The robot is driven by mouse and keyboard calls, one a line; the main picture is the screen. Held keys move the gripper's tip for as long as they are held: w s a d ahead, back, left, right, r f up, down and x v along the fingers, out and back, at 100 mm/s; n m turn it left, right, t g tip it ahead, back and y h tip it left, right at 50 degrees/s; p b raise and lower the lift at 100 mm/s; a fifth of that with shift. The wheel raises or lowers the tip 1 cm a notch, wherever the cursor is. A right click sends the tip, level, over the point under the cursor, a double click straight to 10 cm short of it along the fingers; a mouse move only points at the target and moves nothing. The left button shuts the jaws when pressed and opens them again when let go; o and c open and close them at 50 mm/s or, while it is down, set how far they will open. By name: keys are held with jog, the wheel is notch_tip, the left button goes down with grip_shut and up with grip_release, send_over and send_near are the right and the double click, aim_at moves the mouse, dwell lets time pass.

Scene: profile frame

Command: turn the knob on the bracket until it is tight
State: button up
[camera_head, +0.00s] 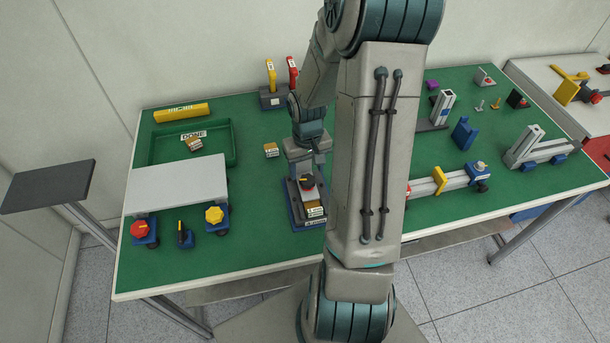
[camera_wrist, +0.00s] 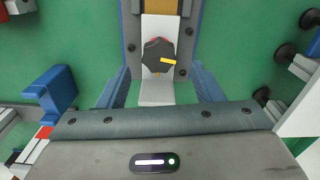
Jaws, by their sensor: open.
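The knob (camera_wrist: 158,55) is black with a yellow pointer, which points right in the wrist view. A little red shows at its far edge. It sits on a pale bracket (camera_wrist: 160,93) in a bolted dark and blue fixture. In the head view the knob (camera_head: 307,182) is small, on the fixture (camera_head: 298,211) near the table's front. My gripper (camera_head: 306,158) is open and empty just above the fixture. In the wrist view its palm fills the bottom, and the knob lies ahead, not visibly held. Finger contact cannot be made out.
A green tray (camera_head: 236,142) labelled DONE and a grey plate (camera_head: 145,194) stand left. A red knob (camera_head: 140,229) and a yellow knob (camera_head: 214,215) are at the front left. A profile rail (camera_head: 424,188) is on the right.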

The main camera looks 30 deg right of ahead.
aim_at(307, 179)
jog(key=shift+f, duration=1.95)
